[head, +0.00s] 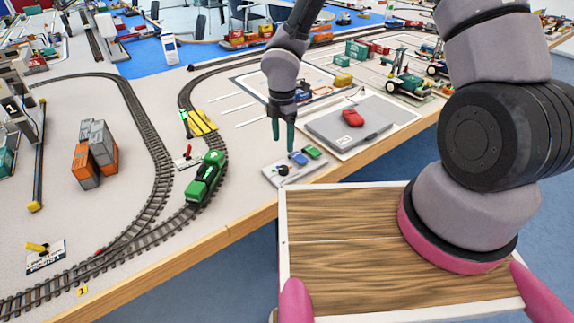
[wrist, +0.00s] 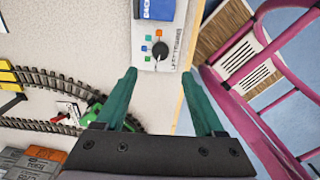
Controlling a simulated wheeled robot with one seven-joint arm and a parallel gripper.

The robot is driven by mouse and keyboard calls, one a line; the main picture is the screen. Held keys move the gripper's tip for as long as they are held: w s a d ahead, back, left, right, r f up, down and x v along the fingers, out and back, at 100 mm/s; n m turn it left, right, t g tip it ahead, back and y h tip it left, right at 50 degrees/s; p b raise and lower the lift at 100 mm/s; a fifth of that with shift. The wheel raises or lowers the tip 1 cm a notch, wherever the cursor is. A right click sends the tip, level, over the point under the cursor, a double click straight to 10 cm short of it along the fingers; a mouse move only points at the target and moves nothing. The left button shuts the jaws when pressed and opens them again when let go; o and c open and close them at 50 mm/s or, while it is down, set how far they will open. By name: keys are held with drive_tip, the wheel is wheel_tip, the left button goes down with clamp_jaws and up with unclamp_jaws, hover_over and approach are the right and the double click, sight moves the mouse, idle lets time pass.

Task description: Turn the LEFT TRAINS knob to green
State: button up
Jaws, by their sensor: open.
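A black round knob (wrist: 160,49) sits on a light control panel (wrist: 172,62), with small coloured squares in an arc on its left and a printed label on its right in the wrist view. Which square the knob points at is too small to tell. In the head view the panel (head: 271,175) lies near the table's front edge, with the dark knob (head: 283,170) at its near left end. My gripper (head: 283,138) points down above the panel, its green fingers apart and empty. In the wrist view the open fingers (wrist: 168,98) lie below the knob, clear of it.
A green locomotive (head: 205,178) stands on the curved track to the left. A grey case (head: 345,128) with a red object lies to the right.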

sight(283, 167)
wheel_tip(283, 167, down, 10)
drive_tip(key=shift+f, duration=0.2)
idle(0.3)
clamp_jaws()
drive_tip(key=shift+m, duration=0.3)
drive_tip(key=m, duration=0.3)
drive_tip(key=shift+m, duration=2.1)
